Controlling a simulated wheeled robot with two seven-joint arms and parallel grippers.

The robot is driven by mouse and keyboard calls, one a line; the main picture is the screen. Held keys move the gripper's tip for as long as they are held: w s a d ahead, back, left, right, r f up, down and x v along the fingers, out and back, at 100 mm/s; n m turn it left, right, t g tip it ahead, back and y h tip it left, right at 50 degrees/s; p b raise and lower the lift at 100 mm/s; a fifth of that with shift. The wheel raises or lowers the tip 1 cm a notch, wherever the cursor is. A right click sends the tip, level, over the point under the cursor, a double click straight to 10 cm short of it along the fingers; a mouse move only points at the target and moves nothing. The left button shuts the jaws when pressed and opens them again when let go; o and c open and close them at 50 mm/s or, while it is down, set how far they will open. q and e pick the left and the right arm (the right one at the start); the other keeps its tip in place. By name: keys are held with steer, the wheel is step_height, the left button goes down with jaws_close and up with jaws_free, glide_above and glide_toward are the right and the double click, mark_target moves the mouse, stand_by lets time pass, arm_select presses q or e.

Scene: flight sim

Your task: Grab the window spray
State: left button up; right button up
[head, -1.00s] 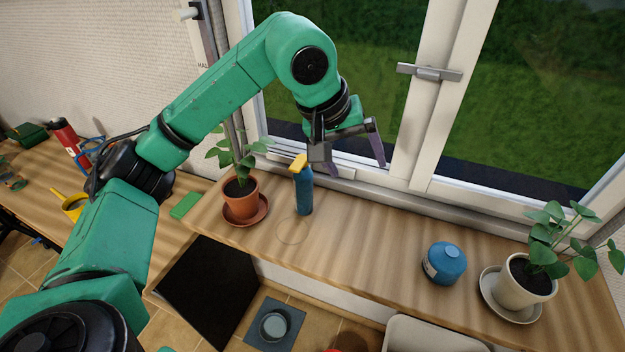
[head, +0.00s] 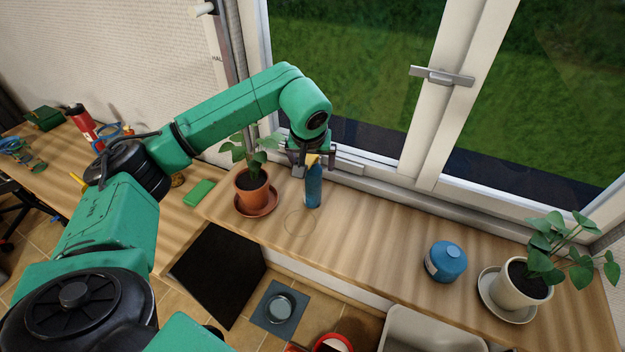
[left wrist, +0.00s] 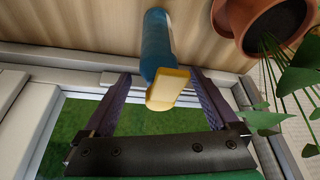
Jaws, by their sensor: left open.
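The window spray (head: 313,186) is a blue bottle with a yellow nozzle, upright on the wooden sill near the window frame. In the left wrist view the spray bottle (left wrist: 156,45) reaches in between my fingers, its yellow head towards my palm. My left gripper (head: 313,158) is open at the bottle's top, on its window side. In the left wrist view my left gripper (left wrist: 160,100) has one purple finger on each side of the bottle, with gaps showing. My right gripper is not in view.
A potted plant in a terracotta pot (head: 252,187) stands close left of the bottle. A blue canister (head: 446,262) and a plant in a white pot (head: 520,288) stand at the right. A green sponge-like block (head: 199,193) lies at the left. The middle sill is clear.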

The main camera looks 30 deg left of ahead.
arm_select(q)
steer(key=shift+f, duration=0.1)
jaws_close()
